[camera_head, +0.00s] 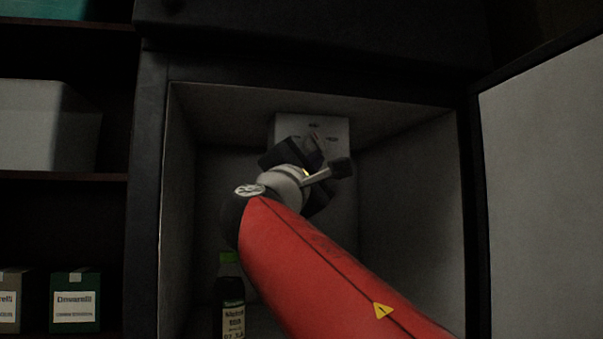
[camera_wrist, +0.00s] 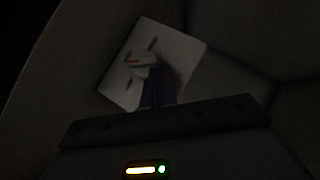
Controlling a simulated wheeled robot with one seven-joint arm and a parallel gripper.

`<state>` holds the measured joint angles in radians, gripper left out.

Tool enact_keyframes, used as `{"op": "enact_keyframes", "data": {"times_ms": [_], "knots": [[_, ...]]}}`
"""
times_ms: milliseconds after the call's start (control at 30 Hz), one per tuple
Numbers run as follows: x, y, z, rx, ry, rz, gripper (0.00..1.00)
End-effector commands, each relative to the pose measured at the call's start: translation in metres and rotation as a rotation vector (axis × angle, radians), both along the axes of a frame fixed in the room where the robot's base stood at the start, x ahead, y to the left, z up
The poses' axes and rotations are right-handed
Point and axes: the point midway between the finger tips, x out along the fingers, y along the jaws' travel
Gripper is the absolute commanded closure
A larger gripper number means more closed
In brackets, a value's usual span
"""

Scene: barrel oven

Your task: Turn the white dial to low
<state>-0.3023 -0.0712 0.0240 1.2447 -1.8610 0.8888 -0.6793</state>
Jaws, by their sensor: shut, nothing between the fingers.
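The white dial (camera_wrist: 141,60) with a red pointer line sits on a pale square control panel (camera_wrist: 185,48). The panel also shows in the head view (camera_head: 285,128), high on the back wall inside the open compartment, with a few dark marks around the dial. My gripper (camera_wrist: 158,88) is shut and empty, its fingers right in front of the dial and overlapping its lower edge in the wrist view. I cannot tell whether they touch it. In the head view my gripper (camera_head: 316,152) hides most of the dial, and the setting labels are too small and dark to read.
A dark bottle with a green cap (camera_head: 229,290) stands at lower left inside the compartment. The side walls (camera_head: 410,200) are close around my arm. The open door (camera_head: 545,180) stands at right. Shelves at left hold a bin (camera_head: 45,130) and small boxes (camera_head: 76,300).

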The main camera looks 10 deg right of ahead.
Motion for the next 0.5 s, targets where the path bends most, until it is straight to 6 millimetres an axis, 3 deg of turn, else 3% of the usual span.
{"op": "enact_keyframes", "data": {"times_ms": [33,300,500], "knots": [[-0.001,-0.004,-0.009,-0.045,-0.001,-0.004,1.0],[0.0,-0.013,-0.007,-0.284,0.0,-0.004,1.0],[0.0,-0.018,-0.004,-0.284,-0.002,0.0,1.0]]}}
